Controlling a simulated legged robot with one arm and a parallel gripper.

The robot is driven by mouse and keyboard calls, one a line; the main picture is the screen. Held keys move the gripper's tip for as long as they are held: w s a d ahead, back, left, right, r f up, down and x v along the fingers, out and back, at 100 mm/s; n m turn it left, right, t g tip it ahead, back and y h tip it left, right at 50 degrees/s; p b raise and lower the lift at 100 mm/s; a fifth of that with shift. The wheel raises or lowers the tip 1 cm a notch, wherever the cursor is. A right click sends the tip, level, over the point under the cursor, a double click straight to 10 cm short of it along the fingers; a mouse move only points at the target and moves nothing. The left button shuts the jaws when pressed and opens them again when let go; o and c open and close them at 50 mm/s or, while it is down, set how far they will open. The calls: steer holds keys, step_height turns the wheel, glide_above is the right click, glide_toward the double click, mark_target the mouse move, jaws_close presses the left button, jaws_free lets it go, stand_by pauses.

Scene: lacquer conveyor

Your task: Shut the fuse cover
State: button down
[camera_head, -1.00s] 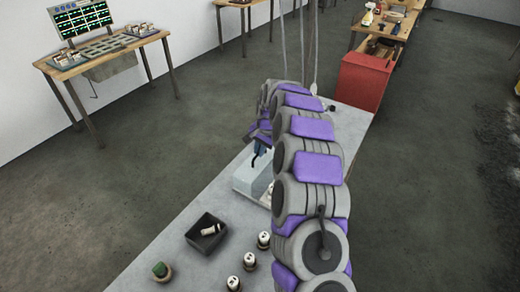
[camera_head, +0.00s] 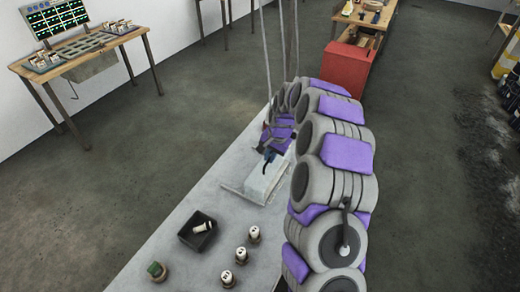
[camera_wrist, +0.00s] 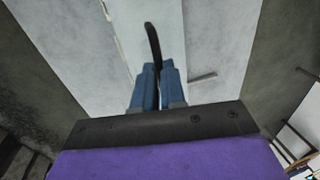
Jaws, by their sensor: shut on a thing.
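The fuse cover (camera_head: 264,181) is a pale, box-shaped lid on the grey worktop. In the head view it appears to lie down over its base plate (camera_head: 232,191), though my arm hides its right side. A dark curved handle (camera_wrist: 152,42) stands up at the cover in the wrist view. My gripper (camera_head: 267,155) is at the far end of the cover. Its blue fingers (camera_wrist: 158,82) are together on the handle. The fuses under the cover are not visible.
A black bin (camera_head: 198,237) holds a white fuse. Several white fuses (camera_head: 241,256) stand in sockets nearby, and a green-topped piece (camera_head: 156,270) sits at the front left. A red cabinet (camera_head: 345,70) stands beyond the worktop. Thin cables hang behind my arm.

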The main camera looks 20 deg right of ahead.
steer(key=shift+s+d, duration=0.1)
steer(key=shift+d, duration=0.05)
steer(key=c, duration=1.2)
jaws_free()
steer(key=shift+d, duration=0.1)
step_height(320, 180, up, 17)
steer(key=s+d+p, duration=0.2)
steer(key=shift+s+d+p, duration=0.15)
steer(key=shift+d+p, duration=0.1)
steer(key=shift+p, duration=0.05)
